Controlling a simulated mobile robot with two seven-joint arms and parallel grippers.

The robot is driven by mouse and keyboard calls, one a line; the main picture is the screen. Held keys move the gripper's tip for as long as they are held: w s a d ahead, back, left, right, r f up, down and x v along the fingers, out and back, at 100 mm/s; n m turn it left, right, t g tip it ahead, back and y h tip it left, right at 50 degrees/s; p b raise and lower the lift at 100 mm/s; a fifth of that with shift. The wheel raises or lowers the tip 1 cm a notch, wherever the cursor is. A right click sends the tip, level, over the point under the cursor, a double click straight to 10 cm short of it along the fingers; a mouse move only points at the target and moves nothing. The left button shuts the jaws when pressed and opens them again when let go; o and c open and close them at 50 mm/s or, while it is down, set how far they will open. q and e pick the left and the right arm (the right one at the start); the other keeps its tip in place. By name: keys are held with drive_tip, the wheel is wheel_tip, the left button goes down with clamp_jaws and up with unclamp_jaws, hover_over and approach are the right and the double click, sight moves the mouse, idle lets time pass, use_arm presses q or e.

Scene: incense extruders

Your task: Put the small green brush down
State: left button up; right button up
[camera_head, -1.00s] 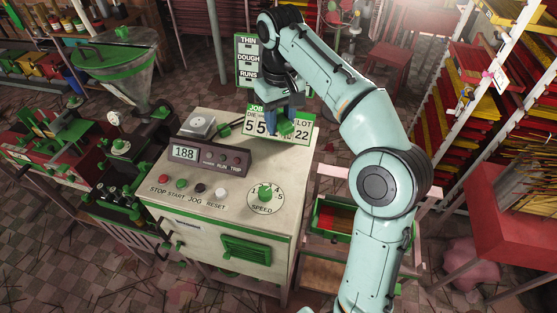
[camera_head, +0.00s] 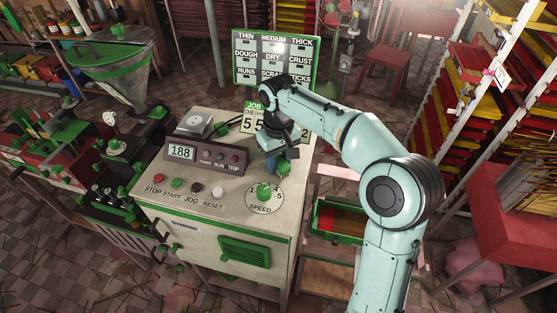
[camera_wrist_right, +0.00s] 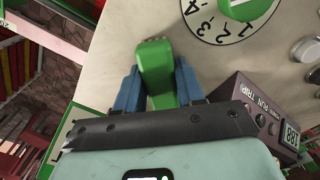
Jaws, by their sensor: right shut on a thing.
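My right gripper (camera_head: 279,167) is over the pale top of the control cabinet (camera_head: 228,204), just behind the speed dial (camera_head: 265,194). It is shut on the small green brush (camera_head: 284,170). In the right wrist view the green brush (camera_wrist_right: 155,68) stands out between the two blue fingers, over the pale cabinet top and beside the numbered dial. The brush's lower end is hard to make out, and I cannot tell whether it touches the top. My left gripper is not in view.
A display box (camera_head: 206,155) reading 188 stands left of the gripper, with a small scale (camera_head: 198,124) behind it. A row of buttons (camera_head: 177,183) lies at the front left. A job card (camera_head: 253,120) stands at the back, partly hidden by my arm.

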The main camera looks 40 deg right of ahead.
sight(277, 158)
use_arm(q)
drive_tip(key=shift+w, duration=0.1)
use_arm(e)
drive_tip(key=shift+w, duration=0.15)
drive_tip(key=shift+w+f, duration=0.1)
drive_tip(key=o, duration=1)
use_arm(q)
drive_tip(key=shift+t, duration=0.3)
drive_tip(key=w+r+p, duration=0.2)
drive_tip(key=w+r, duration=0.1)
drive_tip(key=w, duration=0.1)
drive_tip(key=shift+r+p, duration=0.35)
use_arm(e)
wheel_tip(277, 158, up, 12)
drive_tip(key=shift+r, duration=0.2)
